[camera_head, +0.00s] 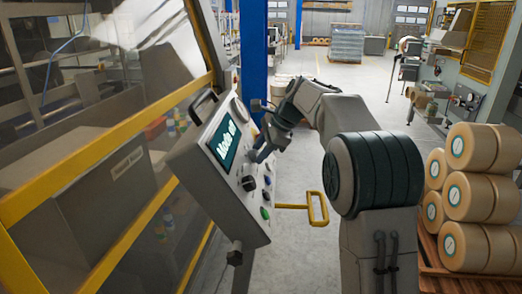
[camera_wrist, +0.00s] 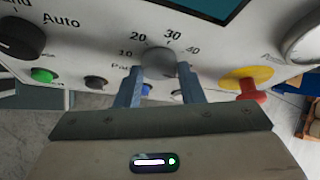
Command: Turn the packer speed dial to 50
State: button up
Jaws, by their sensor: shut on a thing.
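In the wrist view, the packer speed dial (camera_wrist: 158,62) is a grey round knob on the light control panel (camera_wrist: 215,50). Printed numbers 10, 20 and 30 run around it, with a further number at the right that is hard to read. My gripper (camera_wrist: 160,80) has one blue-grey finger on each side of the dial and is shut on it. The dial's pointer mark cannot be made out clearly. In the head view, my gripper (camera_head: 259,153) is at the right part of the tilted panel, and the dial is hidden behind the fingers.
Beside the dial are a black selector knob (camera_wrist: 20,38) near "Auto", a green button (camera_wrist: 43,75) and a red-and-yellow emergency stop (camera_wrist: 250,82). The panel's screen (camera_head: 224,142) is left of my gripper. A yellow handle (camera_head: 318,208) sticks out below. Tape rolls (camera_head: 470,195) are stacked at right.

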dwell(0.5)
jog(key=o, duration=1)
jog(key=v, duration=1.3)
jog(key=shift+d+r+b, duration=0.25)
jog(key=shift+r+b, duration=0.05)
jog(key=shift+b, duration=0.05)
jog(key=shift+s, duration=0.1)
